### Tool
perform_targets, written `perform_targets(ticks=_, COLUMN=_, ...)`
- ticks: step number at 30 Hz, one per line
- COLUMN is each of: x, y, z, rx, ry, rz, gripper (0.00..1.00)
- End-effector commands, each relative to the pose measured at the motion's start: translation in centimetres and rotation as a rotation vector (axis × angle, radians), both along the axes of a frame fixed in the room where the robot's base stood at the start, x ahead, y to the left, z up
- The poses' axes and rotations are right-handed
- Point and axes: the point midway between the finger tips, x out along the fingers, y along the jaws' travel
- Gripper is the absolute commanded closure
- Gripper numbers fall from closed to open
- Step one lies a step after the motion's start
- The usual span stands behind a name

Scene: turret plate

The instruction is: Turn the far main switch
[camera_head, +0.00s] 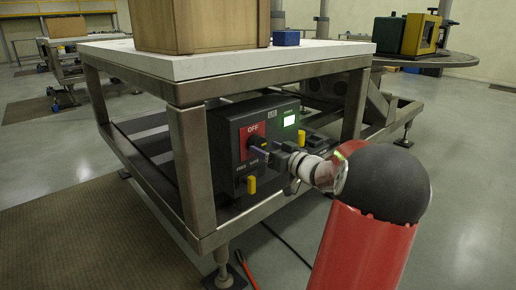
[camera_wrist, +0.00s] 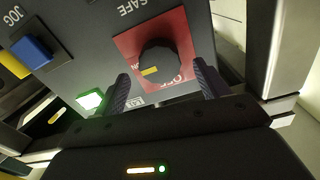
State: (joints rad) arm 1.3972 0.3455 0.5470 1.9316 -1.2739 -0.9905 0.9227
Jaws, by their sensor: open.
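The main switch is a round dark knob with a yellow mark (camera_wrist: 158,60) on a red plate (camera_wrist: 128,43) lettered OFF. The plate (camera_head: 246,132) shows in the head view on the front of a dark control box (camera_head: 226,128) under the table. My gripper (camera_wrist: 161,72) is open, one finger to each side of the knob, with the tips close to its edges. I cannot tell whether either finger touches it. In the head view my gripper (camera_head: 266,153) is in front of the plate and largely hides the knob.
A green lamp (camera_head: 289,121) glows beside the plate. A yellow selector (camera_head: 251,185) sits below. The table's steel leg (camera_head: 192,165) stands left of the box; the white tabletop (camera_head: 185,68) is overhead. A blue selector (camera_wrist: 32,50) shows in the wrist view. Floor at right is clear.

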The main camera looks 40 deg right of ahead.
Motion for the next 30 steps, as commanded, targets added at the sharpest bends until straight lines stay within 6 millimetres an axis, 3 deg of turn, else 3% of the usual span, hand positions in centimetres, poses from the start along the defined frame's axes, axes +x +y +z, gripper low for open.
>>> perform_targets(ticks=6, x=2.8, y=0.2, z=-0.1, rx=0.0, ry=0.0, rz=0.001, gripper=0.26)
perform_targets(ticks=17, x=3.4, y=0.2, z=0.0, rx=-0.001, ry=0.0, rz=-0.002, gripper=0.26)
perform_targets(ticks=27, x=3.3, y=0.2, z=0.0, rx=-0.001, ry=0.001, rz=-0.002, gripper=0.71)
perform_targets(ticks=30, x=3.3, y=0.2, z=0.0, rx=-0.003, ry=0.001, rz=-0.002, gripper=0.71)
